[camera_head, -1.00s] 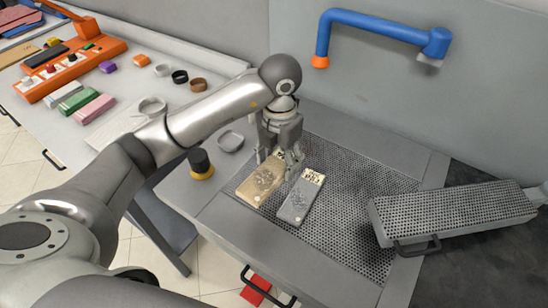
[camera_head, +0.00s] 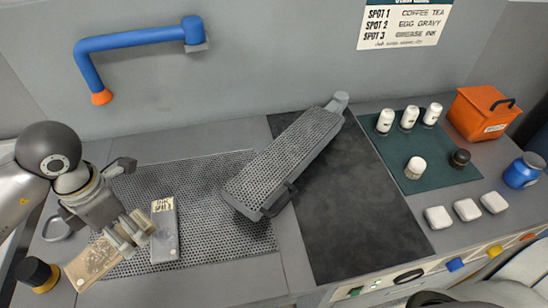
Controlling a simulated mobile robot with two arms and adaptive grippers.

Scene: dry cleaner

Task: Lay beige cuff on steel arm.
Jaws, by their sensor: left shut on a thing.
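My left gripper (camera_head: 130,232) is at the left of the perforated table, shut on the beige cuff (camera_head: 92,263). The cuff is a flat tan piece with a dark mottled patch; the fingers cover its upper right end. I cannot tell whether it is lifted off the surface. A grey cuff (camera_head: 165,238) with a tag lies just right of the fingers. The steel arm (camera_head: 285,158), a long perforated board with a black handle, slants across the middle, to the right of my gripper. Its top is bare. My right gripper is not in view.
The perforated table (camera_head: 225,225) is clear between the grey cuff and the steel arm. A blue pipe (camera_head: 135,39) juts from the wall. A black-topped yellow object (camera_head: 37,274) stands at far left. White bottles (camera_head: 409,118) and an orange box (camera_head: 484,113) stand at right.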

